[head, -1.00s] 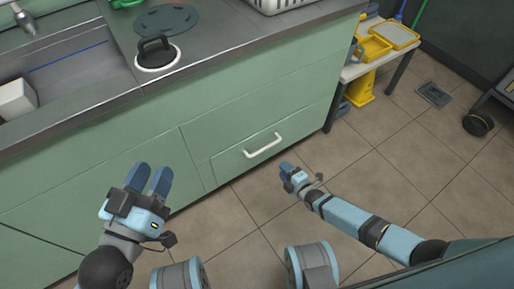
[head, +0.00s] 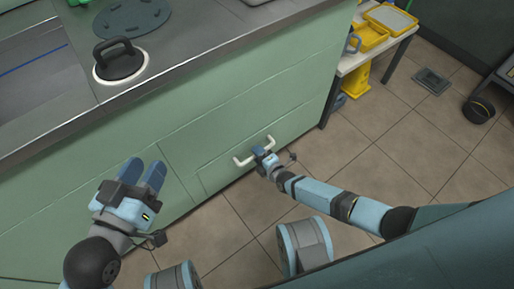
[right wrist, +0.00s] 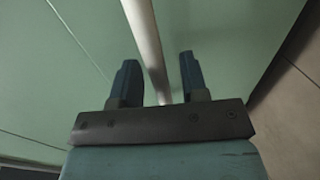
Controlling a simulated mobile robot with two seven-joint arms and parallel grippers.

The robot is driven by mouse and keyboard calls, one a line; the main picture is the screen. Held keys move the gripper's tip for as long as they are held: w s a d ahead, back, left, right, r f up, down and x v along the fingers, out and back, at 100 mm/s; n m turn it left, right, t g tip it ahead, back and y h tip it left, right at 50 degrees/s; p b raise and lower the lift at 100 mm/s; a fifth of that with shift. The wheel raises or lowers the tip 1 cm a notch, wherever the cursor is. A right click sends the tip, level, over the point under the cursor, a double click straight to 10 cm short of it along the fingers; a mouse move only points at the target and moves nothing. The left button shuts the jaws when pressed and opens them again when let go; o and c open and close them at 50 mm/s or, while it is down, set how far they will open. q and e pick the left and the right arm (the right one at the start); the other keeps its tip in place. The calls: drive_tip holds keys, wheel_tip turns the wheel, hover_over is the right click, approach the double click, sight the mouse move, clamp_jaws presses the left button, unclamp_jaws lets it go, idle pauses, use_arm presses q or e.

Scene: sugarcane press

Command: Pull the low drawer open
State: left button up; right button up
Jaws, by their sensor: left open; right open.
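The low drawer (head: 212,173) is a green panel at the bottom of the green cabinet, and it looks closed. Its white bar handle (head: 242,161) runs across the front. My right gripper (head: 260,153) is at the handle, covering its middle in the head view. In the right wrist view, my right gripper (right wrist: 158,84) is open, with the handle (right wrist: 146,45) passing between its two fingers. I cannot tell whether either finger touches it. My left gripper (head: 146,174) is open and empty, in front of the cabinet to the left of the drawer.
The grey counter (head: 200,58) holds a black-handled round lid (head: 121,62) near a sink. A side table with yellow trays (head: 372,37) stands right of the cabinet. The tiled floor (head: 345,150) in front of the drawer is clear apart from my arm.

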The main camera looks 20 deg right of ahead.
drive_tip(key=shift+w+a, duration=0.1)
drive_tip(key=shift+w, duration=0.1)
clamp_jaws()
drive_tip(key=shift+s, duration=0.15)
